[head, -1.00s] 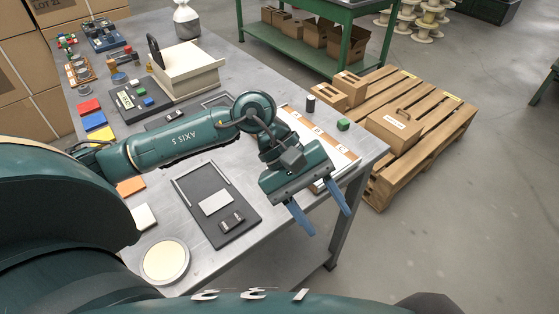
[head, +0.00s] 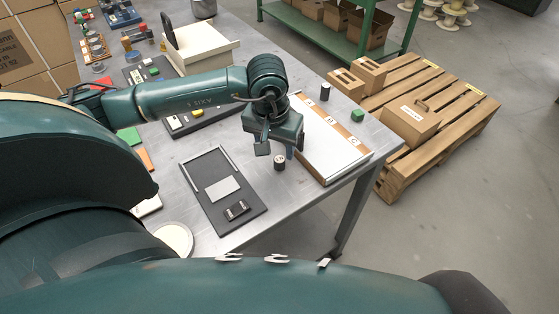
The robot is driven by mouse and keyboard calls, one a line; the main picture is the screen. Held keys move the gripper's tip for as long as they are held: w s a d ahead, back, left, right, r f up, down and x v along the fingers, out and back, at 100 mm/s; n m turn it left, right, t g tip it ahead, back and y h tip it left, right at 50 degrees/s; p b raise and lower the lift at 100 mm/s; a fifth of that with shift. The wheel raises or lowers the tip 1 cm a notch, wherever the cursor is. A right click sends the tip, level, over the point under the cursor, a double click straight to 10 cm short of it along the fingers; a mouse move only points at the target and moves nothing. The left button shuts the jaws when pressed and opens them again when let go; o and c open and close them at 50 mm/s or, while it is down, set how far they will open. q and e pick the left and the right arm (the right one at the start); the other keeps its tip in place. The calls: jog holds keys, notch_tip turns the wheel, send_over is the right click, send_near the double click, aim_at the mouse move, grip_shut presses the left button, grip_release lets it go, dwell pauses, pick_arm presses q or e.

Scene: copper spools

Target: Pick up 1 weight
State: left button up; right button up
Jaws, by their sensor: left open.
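A small dark cylindrical weight (head: 280,162) with a pale mark stands on the grey table (head: 215,232), just below and in front of my left gripper. My right gripper is not in view.
A dark tray (head: 205,165) with a pale card and a small black object lies left of the weight. A white board (head: 335,150) with a brown lettered strip lies right. A white box (head: 205,60) stands behind my arm. The table's right edge is close.

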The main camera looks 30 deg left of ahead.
aim_at(279, 159)
pick_arm(q)
jog(key=f, duration=0.2)
jog(key=w+f+p, duration=0.1)
jog(key=f, duration=0.1)
jog(key=shift+d+f, duration=0.15)
jog(key=shift+f, duration=0.2)
jog(key=shift+c, duration=0.4)
grip_shut()
